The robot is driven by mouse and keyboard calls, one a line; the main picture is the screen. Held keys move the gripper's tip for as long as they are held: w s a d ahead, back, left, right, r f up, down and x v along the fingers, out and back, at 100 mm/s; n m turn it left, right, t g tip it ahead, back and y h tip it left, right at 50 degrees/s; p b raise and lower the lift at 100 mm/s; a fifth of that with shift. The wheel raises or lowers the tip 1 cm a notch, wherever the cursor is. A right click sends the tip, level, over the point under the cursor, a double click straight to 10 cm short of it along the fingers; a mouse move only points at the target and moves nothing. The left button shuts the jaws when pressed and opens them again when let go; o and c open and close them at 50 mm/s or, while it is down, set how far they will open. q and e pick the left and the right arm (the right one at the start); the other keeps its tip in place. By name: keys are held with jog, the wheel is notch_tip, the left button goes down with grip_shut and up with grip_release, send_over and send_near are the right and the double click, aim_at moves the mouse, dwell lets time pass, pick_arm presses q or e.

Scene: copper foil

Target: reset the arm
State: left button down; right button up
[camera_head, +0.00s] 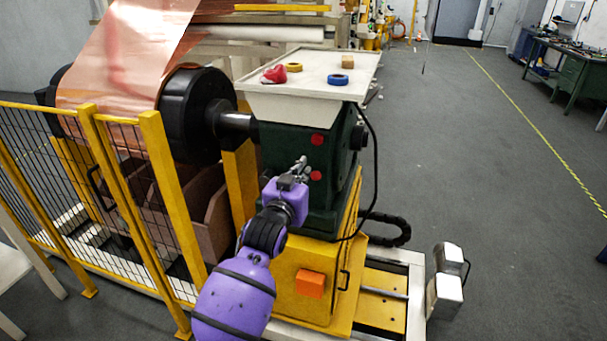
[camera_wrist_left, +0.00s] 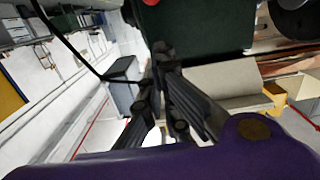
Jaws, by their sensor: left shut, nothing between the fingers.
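My left arm, purple and black, comes up from the bottom of the head view. Its gripper (camera_head: 300,165) is in front of the dark green machine housing (camera_head: 284,140), near two red buttons (camera_head: 317,139). In the left wrist view the gripper (camera_wrist_left: 162,50) has its fingertips together with nothing between them. The green housing (camera_wrist_left: 200,25) is beyond the fingertips there. Whether the fingertips touch the housing I cannot tell. My right gripper is in neither view.
A white tray top (camera_head: 310,95) on the machine carries a red item (camera_head: 275,74), a yellow tape roll (camera_head: 294,67), a blue tape roll (camera_head: 338,80) and a small tan block (camera_head: 348,61). A yellow fence (camera_head: 160,200) stands left. Grey floor (camera_head: 500,200) is open at right.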

pick_arm(q)
jog(key=s+a+f+g+y, duration=0.1)
jog(key=s+a+f, duration=0.3)
jog(key=s+f, duration=0.3)
jog(key=s+a+f+n+g+y, duration=0.1)
jog(key=s+a+f, duration=0.3)
jog(key=s+f, duration=0.3)
jog(key=s+a+f+g+y, duration=0.1)
jog(key=s+a+f, duration=0.3)
jog(key=s+f, duration=0.3)
jog(key=s+a+f+g, duration=0.1)
jog(key=s+f, duration=0.4)
jog(key=s, duration=0.5)
jog(key=s+a+f+n+g+y, duration=0.1)
jog(key=s+a+f, duration=0.3)
jog(key=s, duration=0.6)
jog(key=s+a+f+n+g+y, duration=0.1)
jog(key=s+a+f+g, duration=0.2)
jog(key=s+f, duration=0.3)
jog(key=s+p, duration=0.1)
jog(key=s, duration=0.3)
jog(key=shift+f, duration=0.2)
